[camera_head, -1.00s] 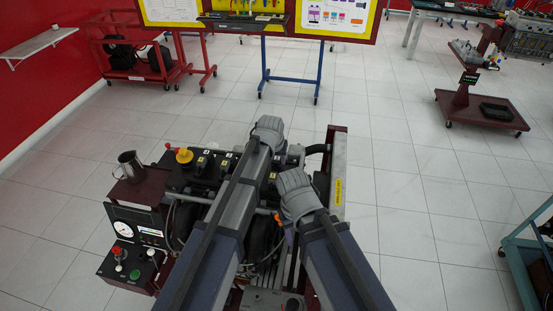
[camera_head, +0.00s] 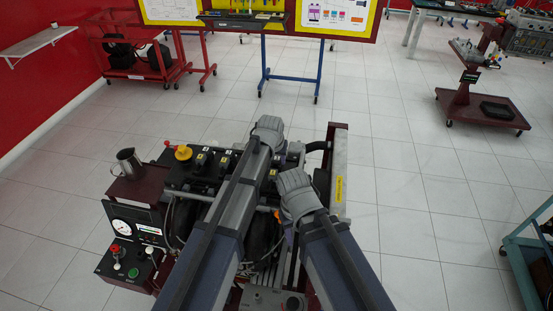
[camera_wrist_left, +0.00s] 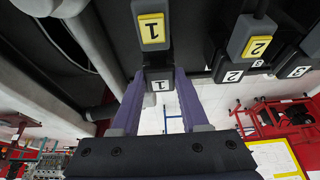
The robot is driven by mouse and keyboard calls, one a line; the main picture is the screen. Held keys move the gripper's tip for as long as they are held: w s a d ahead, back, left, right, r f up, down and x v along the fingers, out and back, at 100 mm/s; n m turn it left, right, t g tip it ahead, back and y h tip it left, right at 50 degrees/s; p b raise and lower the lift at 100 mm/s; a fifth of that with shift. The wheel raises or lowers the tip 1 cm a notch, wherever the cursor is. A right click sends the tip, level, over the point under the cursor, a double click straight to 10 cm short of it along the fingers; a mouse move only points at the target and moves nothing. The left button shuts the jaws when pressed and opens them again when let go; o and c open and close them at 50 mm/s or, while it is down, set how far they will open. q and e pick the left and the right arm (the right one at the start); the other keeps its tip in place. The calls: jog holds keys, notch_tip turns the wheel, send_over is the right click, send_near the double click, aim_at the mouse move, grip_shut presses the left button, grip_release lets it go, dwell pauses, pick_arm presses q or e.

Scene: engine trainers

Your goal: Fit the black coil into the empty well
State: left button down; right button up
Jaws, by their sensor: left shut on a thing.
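In the left wrist view my left gripper (camera_wrist_left: 158,98) has two purple fingers shut on the black coil (camera_wrist_left: 158,73), which bears a white "1" label. The coil lies in line with a grey-edged black piece with a yellow "1" label (camera_wrist_left: 152,32), close against it. The well itself is hidden, so I cannot tell how deep the coil sits. In the head view the left gripper's fingers are hidden behind my left arm, over the engine trainer (camera_head: 180,175).
Similar black pieces labelled "2" (camera_wrist_left: 233,74) and "3" stand beside the held coil. A metal jug (camera_head: 129,163) stands at the trainer's left, above a gauge panel (camera_head: 135,231). A grey hose and pipes run close by.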

pick_arm(q)
grip_release()
dwell(0.7)
jog(key=shift+r, duration=0.1)
jog(key=shift+r+p, duration=1.4)
jog(key=shift+p, duration=0.15)
jog(key=shift+r+p, duration=2.45)
jog(key=shift+p, duration=0.05)
